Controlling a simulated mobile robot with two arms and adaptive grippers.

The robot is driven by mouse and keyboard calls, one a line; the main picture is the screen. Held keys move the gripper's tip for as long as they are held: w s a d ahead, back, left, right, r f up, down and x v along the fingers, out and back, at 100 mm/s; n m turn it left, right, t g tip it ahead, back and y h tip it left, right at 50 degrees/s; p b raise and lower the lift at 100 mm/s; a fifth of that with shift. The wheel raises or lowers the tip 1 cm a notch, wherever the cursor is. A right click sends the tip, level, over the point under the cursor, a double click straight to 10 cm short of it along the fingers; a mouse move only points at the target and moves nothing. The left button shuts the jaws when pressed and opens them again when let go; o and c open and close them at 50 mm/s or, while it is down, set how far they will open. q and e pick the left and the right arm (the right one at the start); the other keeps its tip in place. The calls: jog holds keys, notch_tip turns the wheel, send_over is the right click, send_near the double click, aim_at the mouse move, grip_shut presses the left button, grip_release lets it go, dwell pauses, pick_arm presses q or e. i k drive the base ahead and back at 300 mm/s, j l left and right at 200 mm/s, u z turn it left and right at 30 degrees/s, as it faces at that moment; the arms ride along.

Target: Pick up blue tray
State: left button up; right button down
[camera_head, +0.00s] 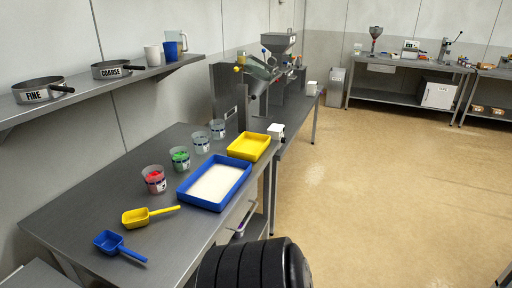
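The blue tray (198,203) lies flat on the grey metal table (100,215), near its right edge. It is rectangular and filled with a white, level material. A yellow tray (234,153) sits just behind it, closer to the far end of the table. Neither of my grippers shows in the head view, so whether they are open or shut is not seen. Nothing is touching the blue tray from above.
Several clear cups stand left of and behind the tray, including one with red contents (154,180) and one with green (180,159). A yellow scoop (136,217) and a blue scoop (108,241) lie in front. A black ridged rounded form (250,268) fills the bottom middle.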

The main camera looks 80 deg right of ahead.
aim_at(212, 187)
jog(key=z, duration=2.4)
